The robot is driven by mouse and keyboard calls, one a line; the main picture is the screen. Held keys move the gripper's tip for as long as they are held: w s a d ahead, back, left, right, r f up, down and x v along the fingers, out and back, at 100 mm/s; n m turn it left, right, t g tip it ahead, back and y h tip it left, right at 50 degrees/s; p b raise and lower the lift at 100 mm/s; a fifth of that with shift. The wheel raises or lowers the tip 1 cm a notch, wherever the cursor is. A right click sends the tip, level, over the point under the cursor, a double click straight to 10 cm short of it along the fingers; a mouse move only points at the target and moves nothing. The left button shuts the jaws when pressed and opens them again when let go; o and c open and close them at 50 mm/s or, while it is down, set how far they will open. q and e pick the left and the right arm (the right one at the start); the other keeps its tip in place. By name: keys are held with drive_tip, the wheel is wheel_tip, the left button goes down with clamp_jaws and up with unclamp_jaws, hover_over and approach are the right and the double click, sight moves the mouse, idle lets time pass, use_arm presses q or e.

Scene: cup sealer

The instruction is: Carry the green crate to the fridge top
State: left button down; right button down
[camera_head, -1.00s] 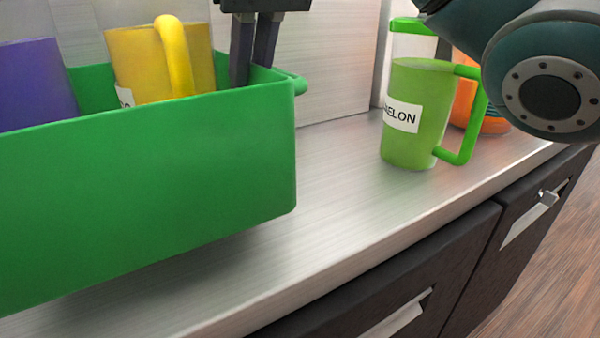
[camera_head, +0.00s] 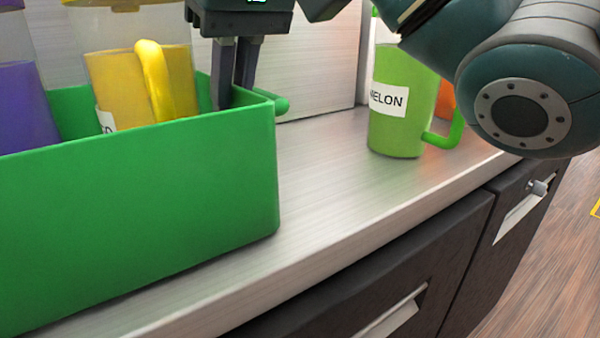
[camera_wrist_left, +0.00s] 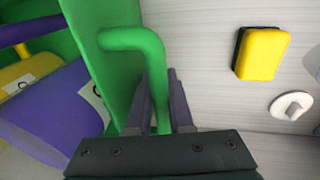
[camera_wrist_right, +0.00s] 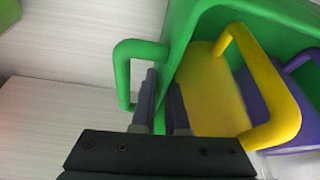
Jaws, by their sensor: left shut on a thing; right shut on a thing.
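The green crate (camera_head: 150,200) fills the left of the head view, over the metal counter; I cannot tell if its base touches. It holds a yellow mug (camera_head: 185,85) and a purple mug (camera_head: 25,108). My right gripper (camera_head: 232,105) is at the crate's right end. My left gripper (camera_wrist_left: 160,105) is outside the head view. In the left wrist view, it is shut on the other green handle (camera_wrist_left: 135,40), beside the purple mug (camera_wrist_left: 55,105). The fridge top is not identifiable.
A green mug (camera_head: 395,125) with a partly visible label stands on the counter (camera_head: 320,170) to the right, with an orange item (camera_head: 446,100) behind it. A yellow-and-black block (camera_wrist_left: 262,53) and a white round piece (camera_wrist_left: 291,105) lie beyond the left gripper. Dark drawers (camera_head: 400,265) are below.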

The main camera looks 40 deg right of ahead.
use_arm(q)
drive_tip(key=c, duration=1.2)
unclamp_jaws()
drive_tip(key=shift+d, duration=0.25)
use_arm(e)
drive_tip(key=c, duration=1.3)
unclamp_jaws()
drive_tip(key=shift+a, duration=0.25)
use_arm(q)
drive_tip(key=o, duration=0.4)
drive_tip(key=shift+a, duration=0.15)
use_arm(e)
drive_tip(key=o, duration=0.4)
drive_tip(key=shift+w, duration=0.1)
drive_tip(key=shift+c, duration=0.2)
drive_tip(key=shift+d, duration=0.1)
use_arm(q)
drive_tip(key=shift+w+r, duration=0.1)
drive_tip(key=shift+r, duration=0.05)
drive_tip(key=shift+r, duration=0.35)
use_arm(e)
drive_tip(key=shift+d, duration=0.1)
drive_tip(key=shift+r, duration=0.2)
use_arm(q)
drive_tip(key=v, duration=0.6)
drive_tip(key=shift+a+r, duration=0.2)
drive_tip(key=shift+a, duration=0.1)
use_arm(e)
drive_tip(key=v, duration=0.7)
